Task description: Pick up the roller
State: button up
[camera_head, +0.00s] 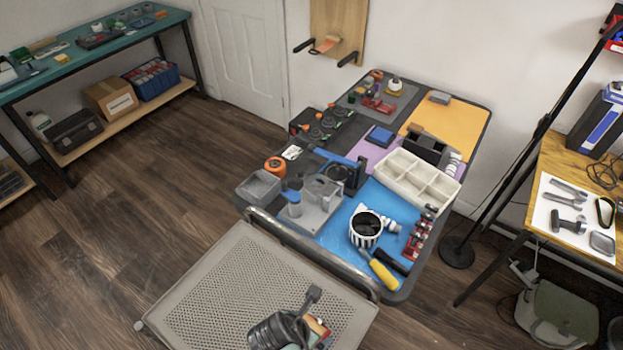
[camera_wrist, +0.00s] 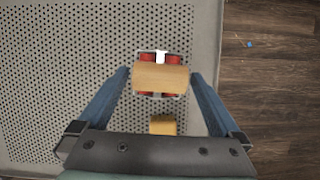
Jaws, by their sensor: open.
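The roller appears to be the item with a tan, wood-coloured cylinder (camera_wrist: 161,78), with red parts and a pale metal piece behind it. In the wrist view it lies on the perforated grey surface, between my gripper's (camera_wrist: 160,74) two blue fingers. The fingers are spread, with a gap on each side of the cylinder. A short yellow-orange piece (camera_wrist: 163,125) shows nearer the palm; whether it belongs to the roller I cannot tell. In the head view my dark wrist partly hides the tan and red item (camera_head: 319,327) on the grey perforated platform (camera_head: 215,290).
The platform has a raised rim and much bare surface at left. Its metal handle bar (camera_head: 310,254) borders a crowded worktable with a blue mat (camera_head: 338,232), a white divided tray (camera_head: 403,170) and a striped cup (camera_head: 366,230). Wooden floor lies beyond the platform's edge.

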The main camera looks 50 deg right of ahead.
jog(key=shift+x, duration=0.9)
jog(key=c, duration=1.5)
notch_tip(320, 180, up, 10)
jog(key=shift+r+p, duration=0.1)
jog(key=shift+p, duration=0.25)
